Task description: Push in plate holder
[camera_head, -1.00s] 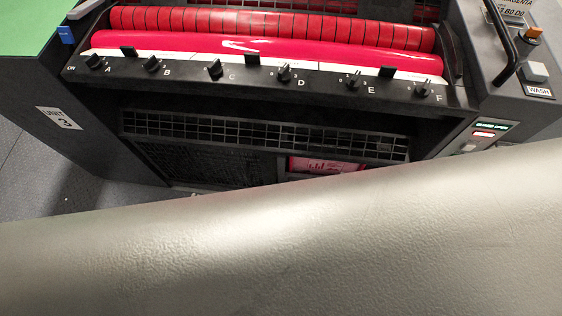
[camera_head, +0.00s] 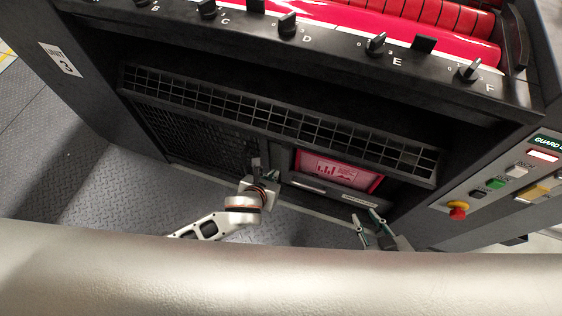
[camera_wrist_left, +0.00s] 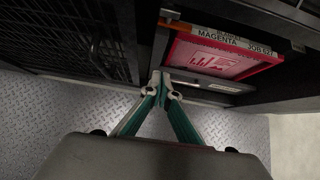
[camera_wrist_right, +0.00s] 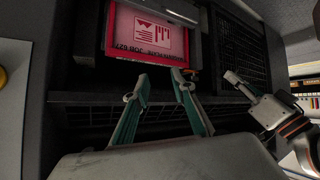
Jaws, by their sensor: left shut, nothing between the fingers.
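The plate holder with its pink magenta plate (camera_head: 338,170) sits in an opening low on the front of the ink unit. Its plate also shows in the left wrist view (camera_wrist_left: 212,60) and the right wrist view (camera_wrist_right: 148,38). I cannot tell how far the holder sticks out. My left gripper (camera_head: 258,164) is in front of the unit, left of the plate. Its fingertips (camera_wrist_left: 161,78) are together and empty, close to the holder's lower left corner. My right gripper (camera_head: 369,220) is lower right of the plate. Its fingers (camera_wrist_right: 155,86) are apart and empty, with the plate beyond them.
A long slotted grille (camera_head: 270,121) runs above the holder. A ledge with knobs (camera_head: 376,45) overhangs higher up. A control panel (camera_head: 500,180) with a red button (camera_head: 458,210) stands at the right. Metal floor (camera_head: 120,190) is open at the left.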

